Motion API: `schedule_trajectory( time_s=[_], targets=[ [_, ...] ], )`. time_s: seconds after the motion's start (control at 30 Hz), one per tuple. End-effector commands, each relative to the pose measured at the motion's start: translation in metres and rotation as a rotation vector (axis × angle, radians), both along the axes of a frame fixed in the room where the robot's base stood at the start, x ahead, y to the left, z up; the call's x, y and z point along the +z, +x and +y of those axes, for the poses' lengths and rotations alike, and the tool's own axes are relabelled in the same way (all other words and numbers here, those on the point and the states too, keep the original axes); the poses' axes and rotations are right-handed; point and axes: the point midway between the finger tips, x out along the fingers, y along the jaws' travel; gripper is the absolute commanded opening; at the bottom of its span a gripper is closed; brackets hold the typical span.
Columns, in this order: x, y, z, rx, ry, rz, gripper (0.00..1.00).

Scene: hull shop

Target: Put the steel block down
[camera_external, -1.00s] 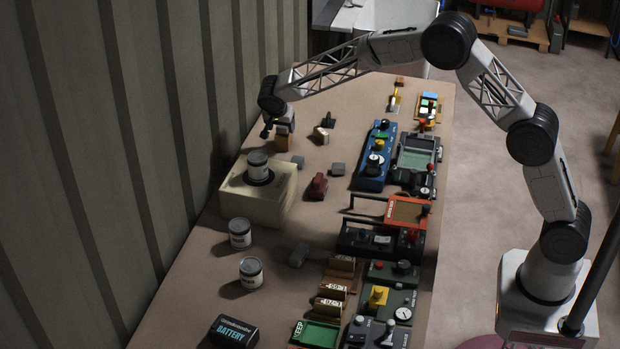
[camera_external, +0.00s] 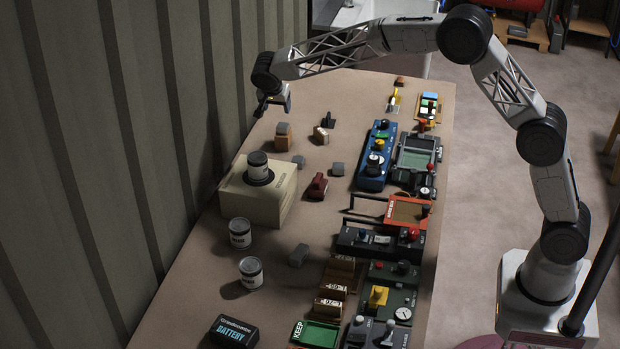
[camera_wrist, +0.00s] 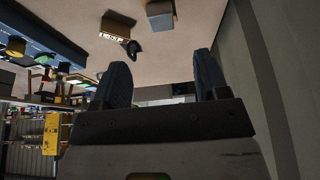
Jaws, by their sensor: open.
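My gripper (camera_external: 274,104) is open and empty, above the far left part of the table. In the wrist view its two dark fingers (camera_wrist: 162,62) stand wide apart with nothing held between them. Below it in the external view stands a small brown block (camera_external: 283,142) with a lighter piece (camera_external: 283,129) on top. I cannot tell from its colour whether that piece is the steel block. Small grey blocks lie on the table, one (camera_external: 298,160) near the cream box, one (camera_external: 338,168) to its right and one (camera_external: 298,255) nearer the front.
A cream box (camera_external: 240,203) bears a grey can (camera_external: 257,163). Two more cans (camera_external: 240,233) (camera_external: 250,270) stand in front of it. A dark red object (camera_external: 317,186) is to its right. Control panels (camera_external: 372,165) line the right side. A ribbed wall (camera_external: 120,130) borders the left.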

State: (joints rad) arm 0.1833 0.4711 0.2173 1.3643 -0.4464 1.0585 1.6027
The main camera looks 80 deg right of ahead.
Motion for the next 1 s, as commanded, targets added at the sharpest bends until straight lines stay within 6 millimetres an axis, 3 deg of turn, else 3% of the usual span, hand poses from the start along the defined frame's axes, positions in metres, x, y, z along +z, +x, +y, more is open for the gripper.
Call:
schedule_trajectory(
  time_s=[0.77,1.0],
  targets=[
    [0.001,-0.001,0.000,0.001,0.000,0.000,0.68],
    [0.017,-0.016,0.010,0.041,0.010,0.007,0.68]
  ],
)
